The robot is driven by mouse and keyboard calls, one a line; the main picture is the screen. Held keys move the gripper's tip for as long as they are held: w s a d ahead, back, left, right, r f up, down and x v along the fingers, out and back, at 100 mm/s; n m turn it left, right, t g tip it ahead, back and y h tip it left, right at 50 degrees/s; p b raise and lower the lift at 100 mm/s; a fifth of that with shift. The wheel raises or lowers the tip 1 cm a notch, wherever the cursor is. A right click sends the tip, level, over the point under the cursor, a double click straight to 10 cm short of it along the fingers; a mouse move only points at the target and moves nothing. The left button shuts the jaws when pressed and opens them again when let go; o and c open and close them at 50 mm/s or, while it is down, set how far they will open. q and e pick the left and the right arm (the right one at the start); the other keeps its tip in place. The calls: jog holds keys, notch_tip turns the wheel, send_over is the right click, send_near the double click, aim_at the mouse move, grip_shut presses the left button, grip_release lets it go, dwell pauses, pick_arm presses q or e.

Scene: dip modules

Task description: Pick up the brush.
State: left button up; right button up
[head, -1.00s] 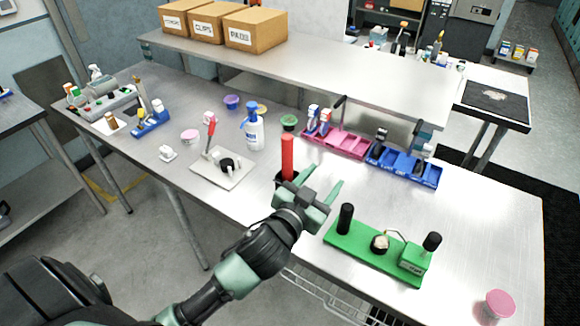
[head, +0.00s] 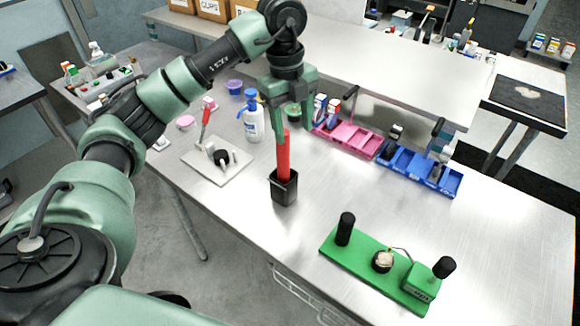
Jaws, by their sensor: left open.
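The brush (head: 284,158) shows as a thick red handle standing nearly upright in a black square cup (head: 285,190) on the metal table. Its lower end is hidden inside the cup. My left gripper (head: 291,128) is open and points down over the top of the handle. One finger overlaps the handle's top in the picture. I cannot tell whether the fingers touch it. My right gripper is out of view.
A white plate with a red-handled clamp (head: 217,162) and a blue-topped bottle (head: 253,120) stand to the left. A pink bin (head: 347,142) and blue bin (head: 418,170) lie to the right. A green fixture (head: 375,270) is in front. A raised shelf (head: 400,75) runs behind.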

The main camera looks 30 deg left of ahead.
aim_at(283, 153)
pick_arm(q)
jog(key=a+f+y+b, duration=0.1)
jog(key=a+f, duration=0.1)
jog(key=shift+a+f+n, duration=0.15)
jog(key=shift+a+n, duration=0.25)
jog(key=shift+f, duration=0.2)
notch_tip(283, 153, down, 6)
jog(key=shift+s+r+p, duration=0.1)
jog(key=shift+p, duration=0.8)
jog(key=shift+f, duration=0.65)
jog(key=c, duration=0.9)
grip_shut()
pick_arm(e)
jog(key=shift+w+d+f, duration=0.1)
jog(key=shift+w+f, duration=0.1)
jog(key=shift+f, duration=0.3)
